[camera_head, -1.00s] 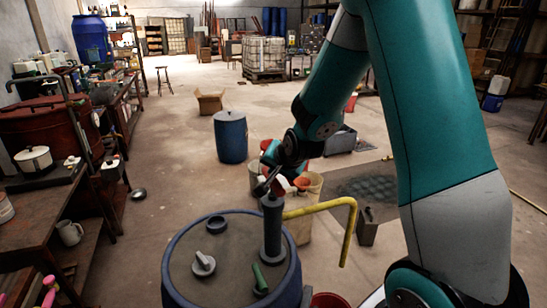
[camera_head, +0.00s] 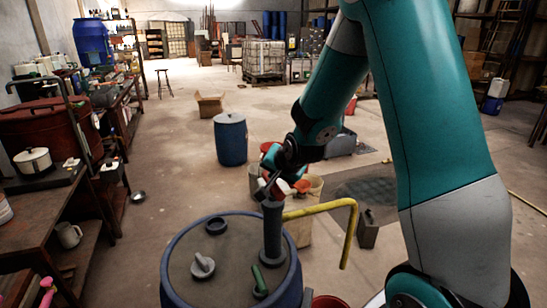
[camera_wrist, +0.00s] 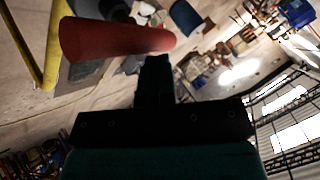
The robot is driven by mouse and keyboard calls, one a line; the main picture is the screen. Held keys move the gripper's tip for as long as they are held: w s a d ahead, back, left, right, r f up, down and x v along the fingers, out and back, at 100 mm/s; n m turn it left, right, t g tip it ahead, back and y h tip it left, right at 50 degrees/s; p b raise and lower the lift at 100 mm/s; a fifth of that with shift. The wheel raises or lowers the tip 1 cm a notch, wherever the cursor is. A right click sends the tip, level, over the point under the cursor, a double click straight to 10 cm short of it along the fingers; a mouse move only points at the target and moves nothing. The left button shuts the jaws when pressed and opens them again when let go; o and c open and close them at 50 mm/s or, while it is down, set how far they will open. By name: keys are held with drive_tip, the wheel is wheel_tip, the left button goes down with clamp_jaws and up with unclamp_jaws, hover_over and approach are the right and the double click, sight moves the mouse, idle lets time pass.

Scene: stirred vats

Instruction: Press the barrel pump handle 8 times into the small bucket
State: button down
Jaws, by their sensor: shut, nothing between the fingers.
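The barrel pump is a grey column (camera_head: 272,232) on top of a blue barrel (camera_head: 190,285), with a yellow bent spout (camera_head: 325,207) reaching right. The pump handle has a red grip (camera_head: 302,187) near the top of the column; a red grip also crosses close in front of my fingers in the wrist view (camera_wrist: 110,40). My gripper (camera_head: 268,190) is shut and empty at the pump head. I cannot tell whether it touches the handle. The rim of a red small bucket (camera_head: 328,302) shows below the spout, mostly cut off by the picture edge.
The barrel lid carries a round cap (camera_head: 216,225), a grey valve (camera_head: 203,265) and a green lever (camera_head: 260,280). A smaller blue drum (camera_head: 230,138) and a dark can (camera_head: 367,228) stand beyond. A cluttered bench is on the left. Open floor lies behind.

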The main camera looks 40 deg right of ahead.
drive_tip(key=shift+s+f, duration=0.1)
drive_tip(key=shift+f, duration=0.15)
drive_tip(key=shift+r, duration=0.1)
wheel_tip(320, 180, up, 8)
drive_tip(key=p, duration=0.5)
drive_tip(key=shift+p, duration=0.4)
idle(0.4)
drive_tip(key=shift+r+p, duration=2.05)
drive_tip(key=shift+r, duration=0.9)
drive_tip(key=shift+r, duration=0.1)
